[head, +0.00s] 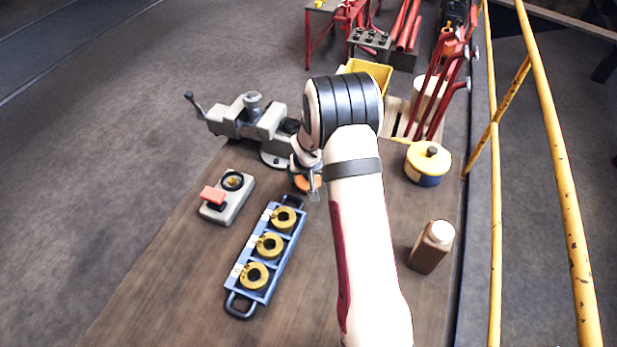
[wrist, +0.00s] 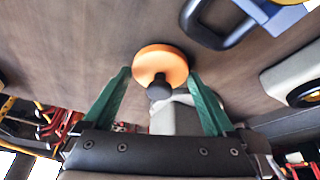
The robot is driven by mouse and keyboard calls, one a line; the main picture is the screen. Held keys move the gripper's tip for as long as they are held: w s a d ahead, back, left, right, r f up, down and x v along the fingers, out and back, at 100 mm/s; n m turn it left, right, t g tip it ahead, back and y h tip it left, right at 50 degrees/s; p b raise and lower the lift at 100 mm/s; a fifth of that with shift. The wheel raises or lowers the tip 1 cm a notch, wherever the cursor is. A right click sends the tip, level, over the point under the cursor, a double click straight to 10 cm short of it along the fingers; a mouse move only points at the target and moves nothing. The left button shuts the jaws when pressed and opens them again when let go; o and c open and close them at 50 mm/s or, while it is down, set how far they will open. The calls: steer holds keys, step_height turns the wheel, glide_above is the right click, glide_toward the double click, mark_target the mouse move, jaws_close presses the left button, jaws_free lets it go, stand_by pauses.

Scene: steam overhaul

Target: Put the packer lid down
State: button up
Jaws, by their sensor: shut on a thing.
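The packer lid, an orange disc with a dark knob, shows in the wrist view (wrist: 160,62) between the green fingers of my gripper (wrist: 160,76). My gripper is shut on it, one finger at each side. In the head view, a piece of the orange lid (head: 307,184) shows beside my gripper (head: 312,188), partly hidden by my arm. It is close to the wooden bench top (head: 190,262), between the vise and the blue tray. I cannot tell whether the lid touches the bench.
A grey vise (head: 250,122) stands behind. A blue tray (head: 238,303) with yellow rings lies in front. A grey device with a red lever (head: 227,195) is left. Bare bench lies left of the tray.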

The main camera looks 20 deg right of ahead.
steer(key=shift+f, duration=0.35)
steer(key=shift+f, duration=0.1)
steer(key=o, duration=1)
steer(key=v, duration=1.2)
steer(key=s+a+r+g+y, duration=0.1)
steer(key=s+a+r, duration=0.2)
steer(key=s, duration=0.7)
steer(key=s+a+r+g+y, duration=0.1)
steer(key=s+a+r+g, duration=0.1)
steer(key=s+a, duration=0.5)
steer(key=s+a+r+m+g+y, duration=0.1)
steer(key=s+a+r, duration=0.4)
steer(key=s, duration=0.9)
steer(key=shift+s+r+y, duration=0.1)
steer(key=shift+y, duration=0.2)
